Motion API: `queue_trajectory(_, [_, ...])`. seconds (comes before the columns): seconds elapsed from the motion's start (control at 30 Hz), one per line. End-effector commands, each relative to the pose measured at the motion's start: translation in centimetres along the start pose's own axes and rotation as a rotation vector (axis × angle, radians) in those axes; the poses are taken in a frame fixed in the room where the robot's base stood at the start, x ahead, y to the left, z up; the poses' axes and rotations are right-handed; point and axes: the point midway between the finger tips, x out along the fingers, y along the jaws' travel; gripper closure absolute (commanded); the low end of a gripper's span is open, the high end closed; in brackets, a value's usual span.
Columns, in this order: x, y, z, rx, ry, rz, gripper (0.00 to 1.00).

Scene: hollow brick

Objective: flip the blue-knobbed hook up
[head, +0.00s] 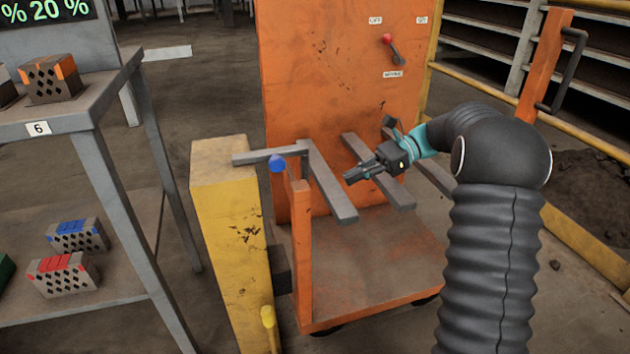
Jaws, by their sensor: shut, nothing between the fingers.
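The blue knob (277,163) sits at the side of a grey hook bar (255,156). The bar lies roughly level, reaching from the orange cart post (302,250) to the top of the yellow post (228,215). I cannot tell whether the bar touches the yellow post. My gripper (350,177) is shut and empty. It is to the right of the knob, apart from it, and points left over the grey fork bars (330,185).
The orange cart (365,265) has an upright panel with a red-knobbed lever (390,45). A yellow-knobbed lever (268,317) stands low by the yellow post. A grey shelf (70,115) with hollow bricks is at left. A yellow rail (560,140) runs at right.

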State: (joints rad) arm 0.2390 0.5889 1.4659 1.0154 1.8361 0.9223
Motion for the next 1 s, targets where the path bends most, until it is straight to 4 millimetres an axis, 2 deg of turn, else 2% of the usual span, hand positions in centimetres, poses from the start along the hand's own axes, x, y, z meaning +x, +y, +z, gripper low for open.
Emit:
queue_trajectory(0.3, [0.1,0.0,0.0,0.0,0.0,0.0,1.0])
queue_trajectory(0.47, [1.1,0.0,0.0,-0.001,0.001,0.0,1.0])
queue_trajectory(0.9, [9.0,0.1,-0.1,-0.001,0.001,0.003,1.0])
queue_trajectory(1.0, [10.1,0.0,0.3,-0.004,0.002,-0.001,1.0])
